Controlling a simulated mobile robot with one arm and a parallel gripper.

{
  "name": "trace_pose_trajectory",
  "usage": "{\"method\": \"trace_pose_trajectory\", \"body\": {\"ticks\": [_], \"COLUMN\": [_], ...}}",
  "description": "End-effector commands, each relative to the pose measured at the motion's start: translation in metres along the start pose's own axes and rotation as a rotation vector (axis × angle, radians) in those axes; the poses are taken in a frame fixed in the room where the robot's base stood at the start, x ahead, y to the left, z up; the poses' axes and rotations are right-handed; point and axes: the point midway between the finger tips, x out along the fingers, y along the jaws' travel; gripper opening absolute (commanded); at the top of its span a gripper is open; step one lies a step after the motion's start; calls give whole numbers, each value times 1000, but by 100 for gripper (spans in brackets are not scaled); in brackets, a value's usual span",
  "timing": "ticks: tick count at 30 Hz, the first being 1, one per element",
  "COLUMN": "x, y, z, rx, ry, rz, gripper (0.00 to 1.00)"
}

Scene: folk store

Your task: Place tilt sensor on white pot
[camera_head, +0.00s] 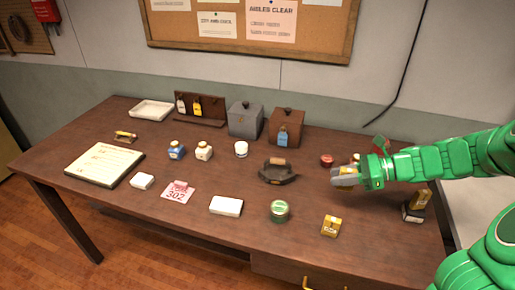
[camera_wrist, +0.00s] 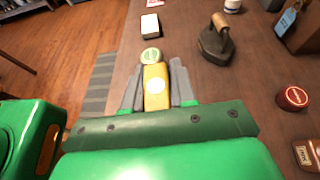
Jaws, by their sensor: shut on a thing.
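My gripper (camera_head: 338,178) is shut on a yellow block with a white round spot, which I take to be the tilt sensor (camera_wrist: 156,93). In the head view it shows only partly between the fingers (camera_head: 347,170). The gripper is held over the right part of the table. The white pot (camera_head: 241,149), a small round white jar, stands near the table's middle, in front of the grey box. It is to the left of my gripper and apart from it. In the wrist view the pot is partly cut off at the top edge (camera_wrist: 232,5).
A dark flat iron (camera_head: 277,174) stands between the pot and my gripper. A red tin (camera_head: 327,160), a green tin (camera_head: 279,211), a yellow box (camera_head: 331,226) and a white box (camera_head: 226,205) are around. Grey (camera_head: 244,121) and brown boxes (camera_head: 286,128) stand behind.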

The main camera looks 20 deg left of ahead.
Motion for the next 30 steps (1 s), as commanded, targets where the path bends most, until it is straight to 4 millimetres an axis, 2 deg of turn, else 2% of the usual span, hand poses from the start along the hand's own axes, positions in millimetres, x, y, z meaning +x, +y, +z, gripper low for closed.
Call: {"method": "trace_pose_trajectory", "body": {"ticks": [15, 30], "x": [91, 197], "y": [-68, -111], "z": [51, 119], "rx": [3, 17], "ry": [29, 20], "rz": [-31, -63], "gripper": [0, 0]}}
